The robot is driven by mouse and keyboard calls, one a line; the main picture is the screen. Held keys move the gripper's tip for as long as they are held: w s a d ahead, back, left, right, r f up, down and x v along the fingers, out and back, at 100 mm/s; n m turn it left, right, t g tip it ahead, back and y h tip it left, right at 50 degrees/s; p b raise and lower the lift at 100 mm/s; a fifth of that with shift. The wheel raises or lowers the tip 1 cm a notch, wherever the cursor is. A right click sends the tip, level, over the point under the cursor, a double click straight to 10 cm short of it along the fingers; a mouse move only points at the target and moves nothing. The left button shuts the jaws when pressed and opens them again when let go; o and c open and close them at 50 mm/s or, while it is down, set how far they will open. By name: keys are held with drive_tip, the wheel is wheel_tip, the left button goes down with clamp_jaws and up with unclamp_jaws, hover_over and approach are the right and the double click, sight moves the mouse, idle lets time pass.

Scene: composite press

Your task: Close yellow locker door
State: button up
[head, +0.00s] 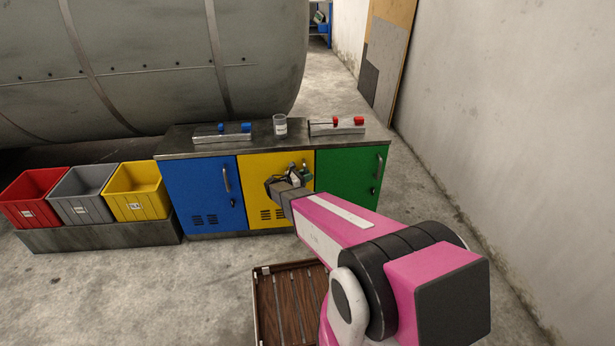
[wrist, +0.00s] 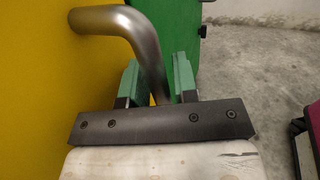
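The yellow locker door (head: 257,172) is the middle door of a low cabinet, between the blue door (head: 202,188) and the green door (head: 350,172). It looks about flush with its neighbours; any small gap is hidden. My gripper (head: 300,169) is at the upper right of the yellow door and covers its handle in the head view. In the wrist view, the bent metal handle (wrist: 120,25) runs between the two green fingers of my gripper (wrist: 157,68). The yellow door fills the left of that view.
The worktop (head: 293,140) holds a clear cup (head: 280,126) and two trays with blue and red parts. Red, grey and yellow bins (head: 137,191) stand left of the cabinet. A brown slatted pallet (head: 289,300) lies on the floor in front. A wall (head: 500,120) rises at right.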

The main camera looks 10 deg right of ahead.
drive_tip(key=v, duration=1)
drive_tip(key=shift+a, duration=0.2)
drive_tip(key=shift+s, duration=0.1)
drive_tip(key=s+d+r+m+g+y, duration=0.2)
drive_tip(key=s+d+m+g+y, duration=0.15)
drive_tip(key=s+d+m, duration=0.35)
drive_tip(key=s+d+r+m+g+y, duration=0.2)
drive_tip(key=s+m+g+y, duration=0.15)
drive_tip(key=s, duration=0.45)
drive_tip(key=s+a+r+m+t+y, duration=0.1)
drive_tip(key=s+a+r+m+y, duration=0.1)
drive_tip(key=s+r+m+y, duration=0.5)
drive_tip(key=s+m+y, duration=0.3)
drive_tip(key=s+m, duration=0.1)
drive_tip(key=shift+a+r, duration=0.2)
drive_tip(key=shift+a, duration=0.05)
